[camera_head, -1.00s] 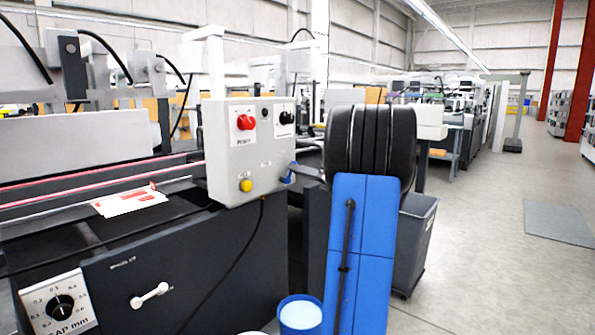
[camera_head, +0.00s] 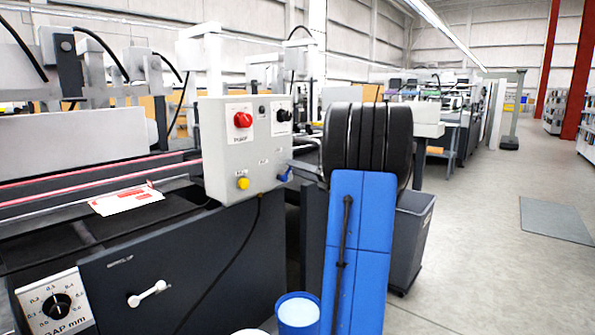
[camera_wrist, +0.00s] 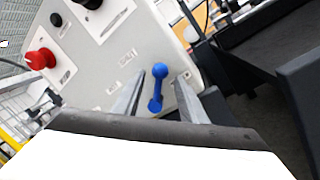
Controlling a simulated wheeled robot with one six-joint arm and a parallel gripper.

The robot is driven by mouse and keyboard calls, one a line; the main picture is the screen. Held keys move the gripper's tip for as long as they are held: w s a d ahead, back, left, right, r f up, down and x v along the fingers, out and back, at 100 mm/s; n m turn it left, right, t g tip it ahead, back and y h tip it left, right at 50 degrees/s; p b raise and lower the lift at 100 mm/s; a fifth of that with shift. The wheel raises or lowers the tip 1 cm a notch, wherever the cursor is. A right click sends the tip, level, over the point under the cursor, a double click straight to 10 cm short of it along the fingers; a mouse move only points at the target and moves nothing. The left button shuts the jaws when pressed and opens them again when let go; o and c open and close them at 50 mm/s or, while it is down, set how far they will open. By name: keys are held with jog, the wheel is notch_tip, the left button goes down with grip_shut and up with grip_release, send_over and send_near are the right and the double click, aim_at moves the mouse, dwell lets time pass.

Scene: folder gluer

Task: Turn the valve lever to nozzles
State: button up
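A small blue lever (camera_head: 285,175) sits at the lower right of the grey control box (camera_head: 215,165). The wrist view shows this lever (camera_wrist: 157,88) pointing almost straight along the fingers, with a round knob at each end. My gripper (camera_wrist: 160,82) is open, with one finger on each side of the lever. A gap shows between the lever and each finger. Small labels lie around the lever, too blurred to read. In the head view my arm hides most of the gripper.
The box also carries a red button (camera_head: 242,120), a black knob (camera_head: 284,115) and a yellow button (camera_head: 243,183). A white handle (camera_head: 149,294) and a gap dial (camera_head: 57,306) are on the machine below. A grey bin (camera_head: 411,240) stands to the right, with open floor beyond.

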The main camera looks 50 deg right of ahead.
jog(key=v, duration=1.7)
jog(key=shift+s, duration=0.15)
dwell(0.3)
jog(key=w+a+f+n+g+y, duration=0.1)
jog(key=w+a+n+g+y, duration=0.15)
jog(key=a, duration=0.55)
jog(key=w+a+f+n+g+y, duration=0.15)
jog(key=w+a+n, duration=0.25)
jog(key=a, duration=0.4)
jog(key=a+f+n+g, duration=0.3)
jog(key=a+n, duration=0.2)
jog(key=a, duration=0.4)
jog(key=a+f+n+g, duration=0.2)
jog(key=a+n+g, duration=0.2)
jog(key=a, duration=0.5)
jog(key=s+a+f+n+g+h, duration=0.2)
jog(key=s+a+f+n+g, duration=0.25)
jog(key=s+a+n, duration=0.4)
jog(key=s+a+f+n+h, duration=0.3)
jog(key=s+n, duration=0.2)
jog(key=n, duration=0.4)
jog(key=s+a+f+n+t+h, duration=0.1)
jog(key=s+a+f+n+h, duration=0.2)
jog(key=n, duration=0.6)
jog(key=shift+s+n, duration=0.3)
jog(key=shift+s, duration=0.85)
